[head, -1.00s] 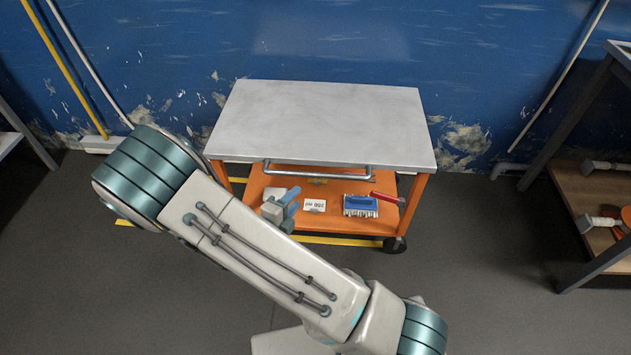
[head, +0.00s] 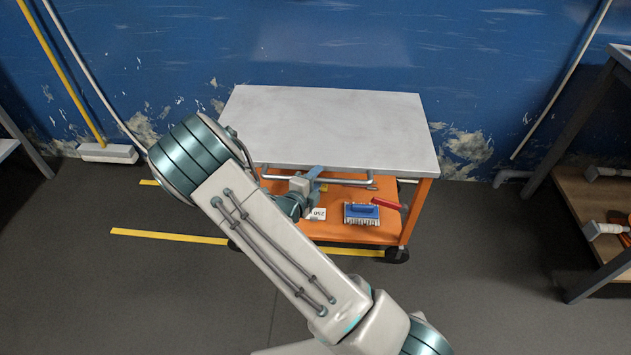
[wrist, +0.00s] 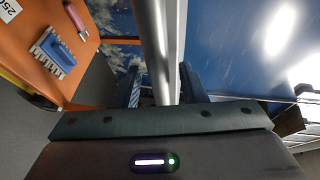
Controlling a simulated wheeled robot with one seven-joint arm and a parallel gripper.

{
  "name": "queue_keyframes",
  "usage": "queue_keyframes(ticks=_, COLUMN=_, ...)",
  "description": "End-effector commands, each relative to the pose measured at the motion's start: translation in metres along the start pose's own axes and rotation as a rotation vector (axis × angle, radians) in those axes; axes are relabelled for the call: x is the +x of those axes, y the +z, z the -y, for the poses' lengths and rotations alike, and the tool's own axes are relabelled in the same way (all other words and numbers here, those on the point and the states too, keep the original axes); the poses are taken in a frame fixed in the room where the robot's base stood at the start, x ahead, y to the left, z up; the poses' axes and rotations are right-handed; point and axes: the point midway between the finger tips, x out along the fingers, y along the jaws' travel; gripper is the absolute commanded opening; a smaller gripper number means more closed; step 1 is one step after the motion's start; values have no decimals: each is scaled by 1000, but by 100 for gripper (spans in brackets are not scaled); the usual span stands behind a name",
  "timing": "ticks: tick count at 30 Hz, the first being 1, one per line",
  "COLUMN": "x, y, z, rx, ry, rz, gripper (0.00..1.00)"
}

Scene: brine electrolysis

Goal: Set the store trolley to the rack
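The trolley has a grey top (head: 340,125), an orange frame and an orange lower shelf (head: 345,228). It stands near the blue wall. A metal handle bar (head: 345,182) runs along its near side and also shows in the wrist view (wrist: 156,45). My gripper (head: 314,176) is at the left part of this bar. In the wrist view its two blue fingers (wrist: 160,88) are apart, with the bar running between them; firm contact is not visible. A dark rack-like unit with a wooden shelf (head: 585,215) stands at the right edge; I cannot tell if it is the task's rack.
A blue brush (head: 361,214), a red-handled tool (head: 389,203) and a white label card (head: 318,214) are on the lower shelf. Yellow floor lines (head: 170,236) run beside and under the trolley. Floor right of the trolley is clear.

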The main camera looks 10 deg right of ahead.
Motion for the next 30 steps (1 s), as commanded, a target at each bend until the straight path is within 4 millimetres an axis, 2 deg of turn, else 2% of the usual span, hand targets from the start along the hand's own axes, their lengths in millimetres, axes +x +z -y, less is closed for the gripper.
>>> queue_keyframes(ticks=8, x=1, y=0, z=0, rx=0, ry=0, rz=0, gripper=38)
queue_keyframes(ticks=12, x=1, y=0, z=0, rx=0, ry=0, rz=0, gripper=0)
queue_keyframes(ticks=18, x=1, y=1, z=1, rx=0, ry=-1, rz=1, gripper=0)
queue_keyframes(ticks=22, x=-3, y=8, z=2, rx=1, ry=-1, rz=4, gripper=0)
queue_keyframes(ticks=26, x=-11, y=26, z=3, rx=0, ry=-1, rz=12, gripper=0)
queue_keyframes(ticks=30, x=-23, y=53, z=4, rx=2, ry=-1, rz=14, gripper=0)
